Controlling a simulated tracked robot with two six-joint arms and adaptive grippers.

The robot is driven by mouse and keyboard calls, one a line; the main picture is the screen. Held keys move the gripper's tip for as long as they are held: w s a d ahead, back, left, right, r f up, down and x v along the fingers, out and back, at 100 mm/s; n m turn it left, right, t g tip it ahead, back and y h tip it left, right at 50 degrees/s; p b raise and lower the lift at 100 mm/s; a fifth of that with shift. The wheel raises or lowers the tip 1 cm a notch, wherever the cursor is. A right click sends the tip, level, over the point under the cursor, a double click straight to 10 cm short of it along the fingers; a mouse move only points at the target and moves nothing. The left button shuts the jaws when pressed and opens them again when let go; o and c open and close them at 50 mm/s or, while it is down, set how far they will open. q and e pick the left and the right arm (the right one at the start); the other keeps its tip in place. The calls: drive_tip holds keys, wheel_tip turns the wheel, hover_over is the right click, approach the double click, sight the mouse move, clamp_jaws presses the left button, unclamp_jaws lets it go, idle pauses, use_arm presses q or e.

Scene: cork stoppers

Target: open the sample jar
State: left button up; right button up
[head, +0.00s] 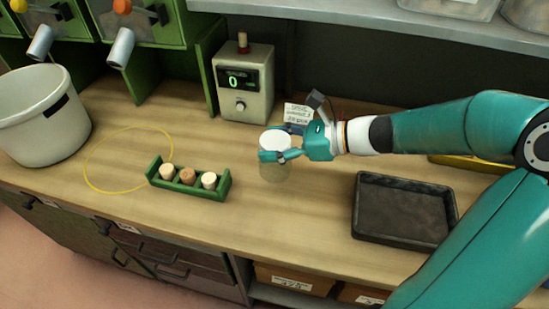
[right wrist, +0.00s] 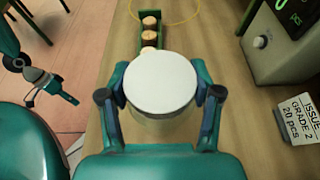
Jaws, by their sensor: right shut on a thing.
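The sample jar (head: 272,175) is a clear round jar standing upright on the wooden bench, with a flat white lid (head: 275,139). The lid fills the middle of the right wrist view (right wrist: 160,84). My right gripper (head: 280,156) has come in from the right and is shut around the top of the jar, one finger on each side. I cannot tell whether the fingers press on the lid or on the glass just below it. My left gripper (right wrist: 52,90) shows small at the left of the right wrist view, away from the jar, over the floor. It is not in the head view.
A green rack (head: 190,188) with three corks stands left of the jar. A grey counter box (head: 243,85) reading 0 and a paper label (head: 298,113) are behind. A dark tray (head: 403,212) lies right, a white bucket (head: 38,110) far left. A yellow loop (head: 88,160) lies flat.

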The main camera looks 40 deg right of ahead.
wheel_tip(320, 180, up, 11)
drive_tip(key=shift+f+p, duration=0.1)
drive_tip(key=shift+p, duration=0.6)
drive_tip(key=o, duration=1)
drive_tip(key=c, duration=1.1)
drive_tip(key=shift+o, duration=0.2)
